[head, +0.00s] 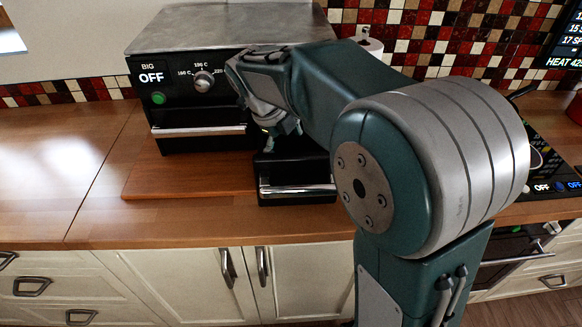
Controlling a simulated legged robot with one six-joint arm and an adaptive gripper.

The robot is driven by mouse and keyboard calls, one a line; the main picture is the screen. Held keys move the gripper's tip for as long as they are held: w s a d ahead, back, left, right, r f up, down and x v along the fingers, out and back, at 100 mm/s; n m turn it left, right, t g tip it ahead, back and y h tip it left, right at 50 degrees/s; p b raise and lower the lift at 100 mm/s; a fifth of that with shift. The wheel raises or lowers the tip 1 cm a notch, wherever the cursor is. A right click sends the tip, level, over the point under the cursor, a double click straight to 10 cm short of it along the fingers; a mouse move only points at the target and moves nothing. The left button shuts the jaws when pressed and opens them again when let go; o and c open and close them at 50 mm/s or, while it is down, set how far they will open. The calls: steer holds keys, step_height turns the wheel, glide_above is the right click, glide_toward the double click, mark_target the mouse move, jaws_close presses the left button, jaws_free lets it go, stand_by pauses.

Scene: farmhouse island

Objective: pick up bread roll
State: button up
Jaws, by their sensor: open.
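I cannot make out a bread roll in the head view. My gripper (279,130) is open. My arm covers much of the area around and behind the gripper, so what lies between the fingers is hidden. I cannot tell whether the fingers touch anything.
A toaster oven (200,115) with a steel top stands at the back on the wooden counter (100,215). A wooden board (185,178) lies before it. A paper roll (370,47) is behind my arm. A cooktop (540,165) is at right. The left counter is clear.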

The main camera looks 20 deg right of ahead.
steer(key=x, duration=0.7)
steer(key=shift+w+d, duration=0.1)
steer(key=shift+d, duration=0.1)
steer(key=shift+a+f, duration=0.15)
steer(key=shift+f, duration=0.2)
steer(key=c, duration=0.8)
